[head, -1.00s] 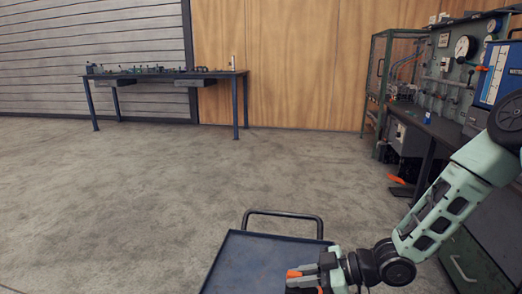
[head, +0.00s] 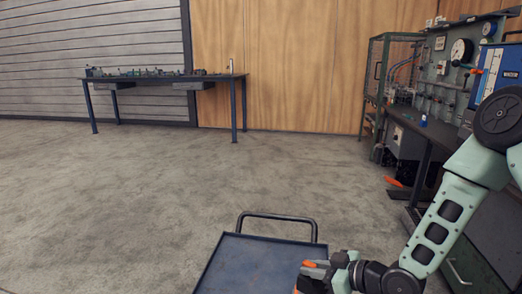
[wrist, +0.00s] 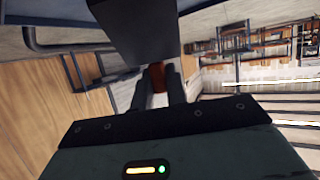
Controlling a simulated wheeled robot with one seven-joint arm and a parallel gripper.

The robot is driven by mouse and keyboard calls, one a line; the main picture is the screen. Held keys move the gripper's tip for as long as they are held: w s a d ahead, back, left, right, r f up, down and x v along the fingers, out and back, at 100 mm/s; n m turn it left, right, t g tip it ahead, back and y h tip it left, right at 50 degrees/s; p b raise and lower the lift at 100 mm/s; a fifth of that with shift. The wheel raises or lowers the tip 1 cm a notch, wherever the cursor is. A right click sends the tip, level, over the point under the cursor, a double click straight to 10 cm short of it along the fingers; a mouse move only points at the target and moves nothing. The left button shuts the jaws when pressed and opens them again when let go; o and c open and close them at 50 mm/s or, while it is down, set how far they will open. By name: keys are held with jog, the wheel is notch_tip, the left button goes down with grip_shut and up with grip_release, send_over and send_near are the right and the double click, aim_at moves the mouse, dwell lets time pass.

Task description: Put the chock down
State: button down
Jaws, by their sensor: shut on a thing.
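My gripper (head: 312,272) is at the bottom of the head view, over or beside the right edge of the blue tray cart (head: 250,262). It is shut on a reddish-orange piece, which I take to be the chock (wrist: 157,77). In the wrist view the piece sits between the two dark fingers. Orange also shows at the fingers in the head view, but the chock's full shape is hidden there. A dark block (wrist: 140,28) fills the top middle of the wrist view; I cannot tell what it is.
A dark workbench (head: 165,78) with several small parts stands at the back left. A bench (head: 430,125) with a gauge panel (head: 455,65) and a wire cage (head: 390,65) lines the right side. The cart has a raised handle (head: 275,217). Open concrete floor lies between.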

jog(key=w+d+f+m+t+h, duration=0.1)
jog(key=d+f+m+t+h, duration=0.3)
jog(key=d, duration=0.6)
jog(key=w+d+f+m+t+h, duration=0.1)
jog(key=d+f+m+h, duration=0.1)
jog(key=d+m+h, duration=0.65)
notch_tip(320, 180, up, 33)
jog(key=d+n+y+p, duration=0.1)
jog(key=n+y+p, duration=0.1)
jog(key=p, duration=3)
jog(key=v, duration=0.4)
jog(key=shift+s+a+r, duration=0.1)
jog(key=shift+s+r, duration=0.1)
jog(key=shift+r, duration=0.05)
